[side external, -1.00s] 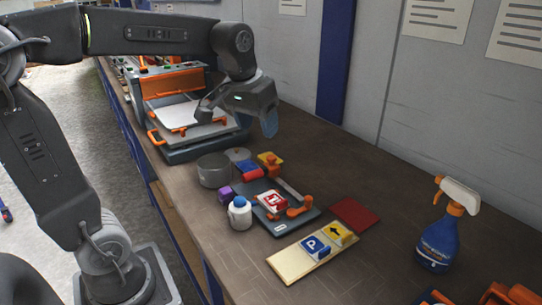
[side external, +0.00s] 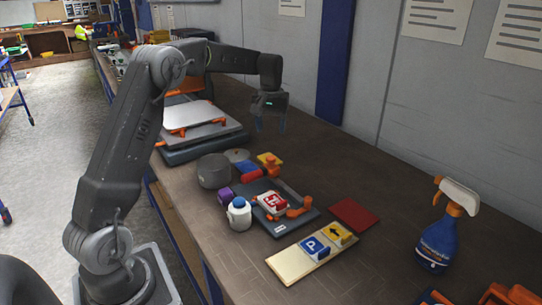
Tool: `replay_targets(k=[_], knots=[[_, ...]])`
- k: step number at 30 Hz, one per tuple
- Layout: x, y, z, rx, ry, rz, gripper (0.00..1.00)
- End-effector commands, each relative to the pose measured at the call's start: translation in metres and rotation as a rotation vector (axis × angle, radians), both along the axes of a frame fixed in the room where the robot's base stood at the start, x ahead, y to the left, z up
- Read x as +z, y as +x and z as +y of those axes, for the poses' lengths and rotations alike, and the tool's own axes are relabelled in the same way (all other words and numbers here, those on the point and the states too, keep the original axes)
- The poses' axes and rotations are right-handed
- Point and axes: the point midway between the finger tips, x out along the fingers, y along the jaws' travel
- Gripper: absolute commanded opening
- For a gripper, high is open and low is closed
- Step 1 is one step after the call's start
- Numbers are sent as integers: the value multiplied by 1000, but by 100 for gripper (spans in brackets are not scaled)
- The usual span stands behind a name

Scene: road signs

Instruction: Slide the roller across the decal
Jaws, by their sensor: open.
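The red and white decal (side external: 271,203) lies on a dark grey plate (side external: 278,228) on the bench. An orange piece (side external: 299,209) sits at the plate's right side. A red cylinder (side external: 253,175) with an orange end lies just behind the plate; I cannot tell for certain which of these is the roller. My gripper (side external: 270,126) is open and empty, fingers pointing down, well above the bench and behind the plate. It touches nothing.
A white bottle with a blue cap (side external: 239,214) and a grey round tub (side external: 213,171) stand left of the plate. A pale board with signs (side external: 290,265), a red square (side external: 355,214) and a spray bottle (side external: 440,240) are in front and right. A machine (side external: 195,125) stands behind.

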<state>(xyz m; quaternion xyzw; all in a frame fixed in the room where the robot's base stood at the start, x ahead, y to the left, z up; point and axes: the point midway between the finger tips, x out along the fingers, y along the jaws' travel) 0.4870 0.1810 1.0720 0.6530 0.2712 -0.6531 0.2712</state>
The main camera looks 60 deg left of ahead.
Motion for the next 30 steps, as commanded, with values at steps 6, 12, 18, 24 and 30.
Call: replay_targets(k=[6, 12, 18, 24, 30], knots=[[-48, -1, -1, -1, -2, 4, 59], [-82, -1, -1, -2, -1, 3, 59], [-100, 0, -1, -1, -1, 1, 59], [-103, 0, -1, -2, 1, -1, 59], [-102, 0, -1, -2, 1, -1, 53]])
